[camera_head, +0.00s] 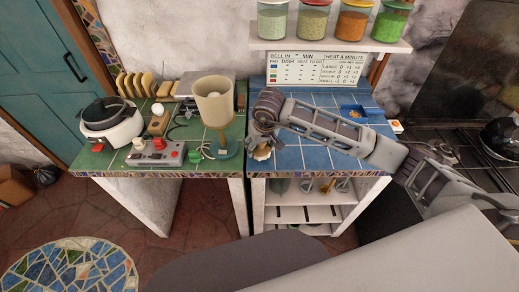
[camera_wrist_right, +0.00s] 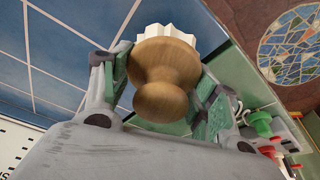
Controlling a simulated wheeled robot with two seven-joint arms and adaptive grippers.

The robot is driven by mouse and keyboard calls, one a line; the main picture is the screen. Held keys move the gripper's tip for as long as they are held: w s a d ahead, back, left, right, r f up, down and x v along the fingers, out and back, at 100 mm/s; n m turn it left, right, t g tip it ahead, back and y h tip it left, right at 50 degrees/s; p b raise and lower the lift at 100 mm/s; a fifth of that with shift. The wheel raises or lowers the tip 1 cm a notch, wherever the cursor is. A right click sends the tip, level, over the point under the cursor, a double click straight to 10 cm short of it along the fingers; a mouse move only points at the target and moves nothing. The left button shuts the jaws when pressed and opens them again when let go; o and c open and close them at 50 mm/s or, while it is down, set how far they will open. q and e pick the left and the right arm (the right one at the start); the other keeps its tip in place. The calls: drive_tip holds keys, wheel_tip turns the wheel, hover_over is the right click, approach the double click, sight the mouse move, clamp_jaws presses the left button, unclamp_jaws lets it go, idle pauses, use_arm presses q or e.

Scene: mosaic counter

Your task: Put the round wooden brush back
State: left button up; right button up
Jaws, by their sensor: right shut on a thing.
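The round wooden brush (camera_wrist_right: 165,75) has a turned wooden knob and white bristles. It sits between the green-padded fingers of my right gripper (camera_wrist_right: 160,92) in the right wrist view, with the knob toward the camera. In the head view my right gripper (camera_head: 262,138) is over the left front part of the blue-tiled counter (camera_head: 303,155), near the gap to the green-tiled counter. The brush is mostly hidden there by the fingers, so its exact height over the tiles cannot be told. My left gripper is not in view.
A cream cylinder on a stand (camera_head: 214,100) is close left of my right gripper. A grey box with red knobs (camera_head: 157,152) is further left. A blue dish (camera_head: 352,110) lies at the back right. A jar shelf (camera_head: 330,45) hangs above. Tiles right of the gripper look clear.

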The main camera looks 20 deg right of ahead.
wheel_tip(320, 180, down, 2)
drive_tip(key=shift+f, duration=0.2)
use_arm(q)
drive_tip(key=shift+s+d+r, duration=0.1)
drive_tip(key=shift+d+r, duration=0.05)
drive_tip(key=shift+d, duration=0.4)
use_arm(e)
drive_tip(key=shift+f, duration=0.1)
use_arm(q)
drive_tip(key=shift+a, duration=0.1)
use_arm(e)
drive_tip(key=o, duration=0.9)
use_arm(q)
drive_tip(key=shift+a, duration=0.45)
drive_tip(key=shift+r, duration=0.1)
